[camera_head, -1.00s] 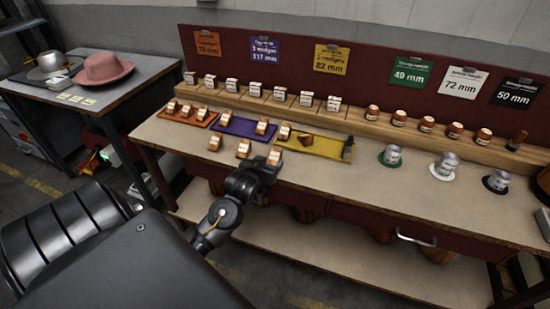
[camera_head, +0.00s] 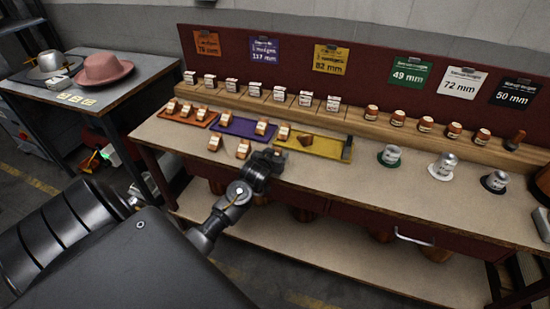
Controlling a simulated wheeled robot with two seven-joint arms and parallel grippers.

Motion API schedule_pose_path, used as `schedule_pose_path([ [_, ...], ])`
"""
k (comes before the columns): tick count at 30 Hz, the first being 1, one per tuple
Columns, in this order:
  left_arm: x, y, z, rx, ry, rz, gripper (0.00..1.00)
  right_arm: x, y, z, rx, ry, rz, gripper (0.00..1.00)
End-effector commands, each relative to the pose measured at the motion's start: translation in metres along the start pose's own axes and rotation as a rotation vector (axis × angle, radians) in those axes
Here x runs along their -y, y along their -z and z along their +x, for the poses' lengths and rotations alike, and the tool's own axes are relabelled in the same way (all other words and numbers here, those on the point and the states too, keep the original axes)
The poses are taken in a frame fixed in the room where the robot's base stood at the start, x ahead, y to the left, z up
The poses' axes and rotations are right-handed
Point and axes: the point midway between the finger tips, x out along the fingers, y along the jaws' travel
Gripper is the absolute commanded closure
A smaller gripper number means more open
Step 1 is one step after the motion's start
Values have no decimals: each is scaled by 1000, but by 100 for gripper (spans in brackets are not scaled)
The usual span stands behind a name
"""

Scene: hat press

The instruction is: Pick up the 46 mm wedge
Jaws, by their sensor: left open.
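Two small loose wooden wedges with pale labels, a left one (camera_head: 215,143) and a right one (camera_head: 243,149), lie on the bench top in front of the trays. Other wedges sit on the orange tray (camera_head: 187,119), the purple tray (camera_head: 238,127) and the yellow tray (camera_head: 325,147). The size marks are too small to read, so I cannot tell which wedge is 46 mm. My left gripper (camera_head: 272,156) is open over the bench's front part, right of the right loose wedge. It hides the spot where a third loose wedge showed. My right gripper is not in view.
A wooden ledge (camera_head: 350,117) behind the trays holds white-labelled blocks (camera_head: 305,98) and round brown-white pieces (camera_head: 425,124). Metal pieces on green, white and black discs (camera_head: 390,156) stand at the right. A side table (camera_head: 120,85) with hats is at left. The bench front is mostly clear.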

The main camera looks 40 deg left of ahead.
Motion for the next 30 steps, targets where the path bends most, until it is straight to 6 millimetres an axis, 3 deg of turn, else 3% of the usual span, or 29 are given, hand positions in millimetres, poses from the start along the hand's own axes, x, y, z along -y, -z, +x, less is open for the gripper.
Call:
schedule_pose_path([
  [4, 0, 0, 0, 0, 0, 0, 38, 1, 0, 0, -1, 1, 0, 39],
  [15, 0, 0, 0, 1, 0, 0, 87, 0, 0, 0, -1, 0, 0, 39],
  [25, 0, 3, -1, 0, 0, -1, 87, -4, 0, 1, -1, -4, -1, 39],
  [30, 0, 20, -8, -5, -1, -1, 87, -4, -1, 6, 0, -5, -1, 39],
])
